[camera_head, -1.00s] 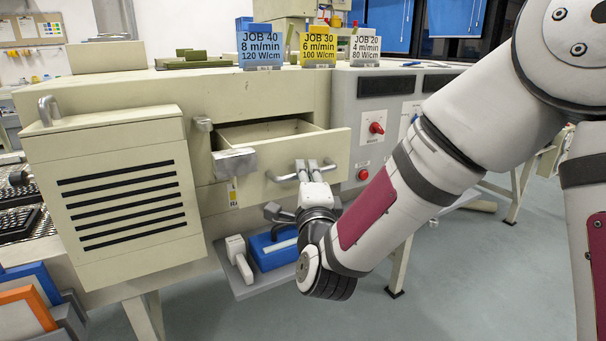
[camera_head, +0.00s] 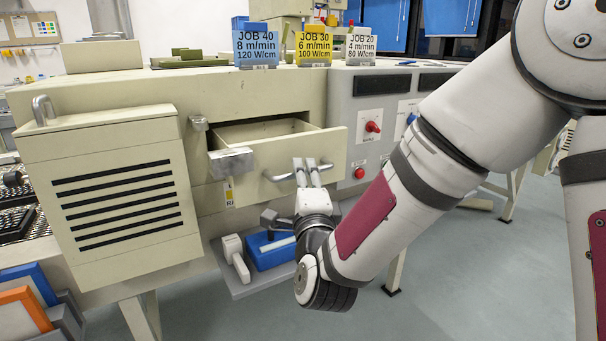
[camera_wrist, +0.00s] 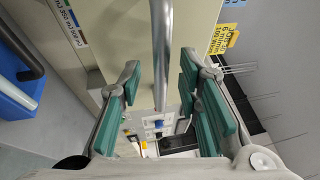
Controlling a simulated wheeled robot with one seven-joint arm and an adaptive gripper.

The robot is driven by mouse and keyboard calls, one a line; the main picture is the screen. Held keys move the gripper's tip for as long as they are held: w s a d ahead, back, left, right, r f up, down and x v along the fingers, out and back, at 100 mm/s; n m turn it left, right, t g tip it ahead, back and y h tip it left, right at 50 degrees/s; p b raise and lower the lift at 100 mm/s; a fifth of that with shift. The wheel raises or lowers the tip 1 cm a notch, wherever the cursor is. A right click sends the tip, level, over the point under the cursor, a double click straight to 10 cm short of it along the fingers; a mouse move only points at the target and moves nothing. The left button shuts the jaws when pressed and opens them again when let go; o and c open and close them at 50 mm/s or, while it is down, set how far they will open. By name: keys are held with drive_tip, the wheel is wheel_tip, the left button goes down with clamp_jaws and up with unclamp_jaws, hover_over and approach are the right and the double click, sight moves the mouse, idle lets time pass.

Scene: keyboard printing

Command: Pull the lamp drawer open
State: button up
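The lamp drawer (camera_head: 329,147) in the cream machine stands partly open, and its hollow inside shows behind the front panel. A grey bar handle (camera_head: 276,178) runs across the drawer front. My gripper (camera_head: 306,164) is at this handle, with its fingers reaching up to it from below. In the wrist view the handle (camera_wrist: 162,45) passes between the green-padded fingers of my gripper (camera_wrist: 160,62). Gaps show on both sides of the bar, so the fingers are open around it. Whether a finger touches the handle elsewhere is hidden.
A louvred cream cover (camera_head: 115,190) with a top handle stands left of the drawer. A shelf with a blue box (camera_head: 268,252) lies below the drawer. Job signs (camera_head: 311,48) stand on top. A control panel with a red knob (camera_head: 373,127) is to the right.

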drive_tip(key=v, duration=0.5)
drive_tip(key=shift+s+d, duration=0.1)
drive_tip(key=shift+s, duration=0.3)
drive_tip(key=s+d+f+n+g+h, duration=0.2)
drive_tip(key=s+d+f+n+g, duration=0.3)
drive_tip(key=s+d+n+g, duration=0.6)
drive_tip(key=s+d+n+g+h, duration=0.1)
drive_tip(key=s+d+n+g, duration=0.4)
drive_tip(key=s, duration=0.7)
drive_tip(key=s+d+g+h, duration=0.1)
drive_tip(key=s+d+g, duration=0.2)
drive_tip(key=s+d, duration=0.55)
drive_tip(key=s+a+r+t+p, duration=0.1)
drive_tip(key=r+p, duration=0.9)
drive_tip(key=r, duration=0.2)
drive_tip(key=s+a+r+t+p, duration=0.1)
drive_tip(key=s+r+t+p, duration=0.1)
drive_tip(key=r+p, duration=0.9)
drive_tip(key=shift+s+r+n+t, duration=0.25)
drive_tip(key=shift+r+n+t, duration=0.05)
drive_tip(key=shift+r, duration=0.2)
